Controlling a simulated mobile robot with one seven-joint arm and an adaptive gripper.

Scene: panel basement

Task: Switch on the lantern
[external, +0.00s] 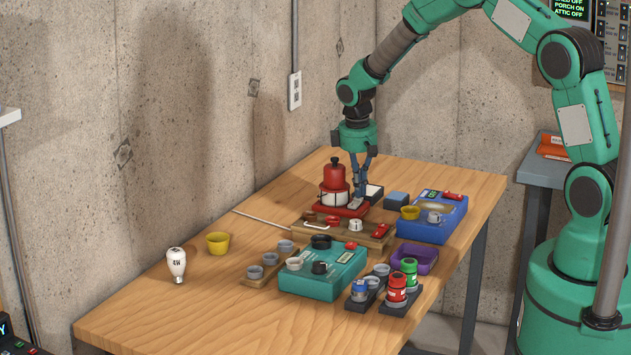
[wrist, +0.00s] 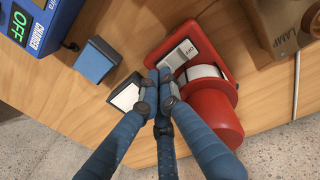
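The red lantern (external: 334,179) stands upright on its red base at the back of the table. In the wrist view the lantern (wrist: 215,118) shows its red cap and white band. My gripper (external: 358,202) points down at the lantern's base, on the switch side. In the wrist view the gripper's fingertips (wrist: 159,74) are together with nothing between them. They overlap the near end of the switch; I cannot tell whether they touch it.
A white-topped dark block (wrist: 126,96) and a blue block (wrist: 95,61) sit beside the lantern. A blue charger (external: 438,222) with a screen reading OFF stands to the right. The table's left part is mostly clear.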

